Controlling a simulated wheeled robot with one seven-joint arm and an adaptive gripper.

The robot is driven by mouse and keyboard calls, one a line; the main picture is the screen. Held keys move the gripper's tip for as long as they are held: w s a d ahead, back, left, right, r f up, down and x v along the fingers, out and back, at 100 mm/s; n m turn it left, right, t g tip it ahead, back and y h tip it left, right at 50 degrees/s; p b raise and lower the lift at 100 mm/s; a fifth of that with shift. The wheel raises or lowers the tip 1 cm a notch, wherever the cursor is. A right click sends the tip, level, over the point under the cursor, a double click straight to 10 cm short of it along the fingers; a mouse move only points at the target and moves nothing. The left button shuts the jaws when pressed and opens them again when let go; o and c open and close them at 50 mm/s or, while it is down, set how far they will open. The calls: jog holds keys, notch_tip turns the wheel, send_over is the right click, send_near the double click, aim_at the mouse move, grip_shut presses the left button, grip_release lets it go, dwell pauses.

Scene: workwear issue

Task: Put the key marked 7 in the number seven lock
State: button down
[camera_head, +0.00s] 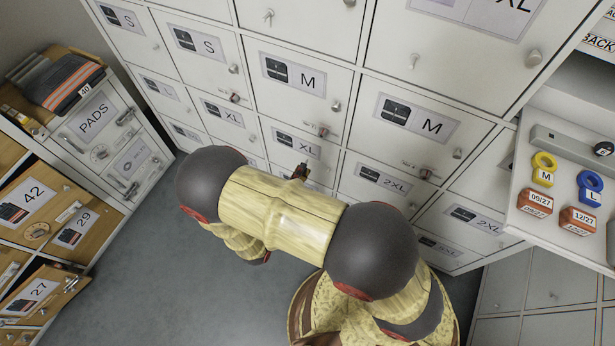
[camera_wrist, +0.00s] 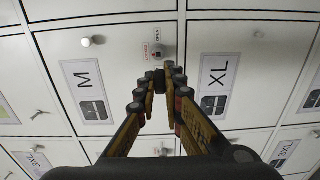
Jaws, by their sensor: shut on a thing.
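My gripper (camera_wrist: 160,82) is shut on a small dark thing (camera_wrist: 158,76) that looks like the head of a key; its number cannot be read. In the wrist view the fingertips point at a small round lock (camera_wrist: 157,52) with a red-and-white tag, between the labels M and XL. The held thing is close to the lock; whether it touches or is in it I cannot tell. No figure 7 is legible.
Grey locker doors with knobs fill the wall. Other red-tagged locks are at left (camera_head: 234,97) and right (camera_head: 426,173). A shelf (camera_head: 526,232) at right holds yellow, blue and orange tagged items. Wooden drawers (camera_head: 45,215) and a PADS cabinet (camera_head: 140,165) stand at left.

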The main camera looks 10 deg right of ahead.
jog(key=shift+w+d, duration=0.15)
jog(key=shift+w, duration=0.05)
jog(key=x, duration=0.8)
dwell(0.7)
jog(key=shift+w+d+r, duration=0.1)
jog(key=shift+d, duration=0.05)
jog(key=shift+b, duration=0.4)
dwell(1.8)
jog(key=shift+b+x, duration=0.45)
jog(key=shift+x, duration=0.75)
dwell(2.8)
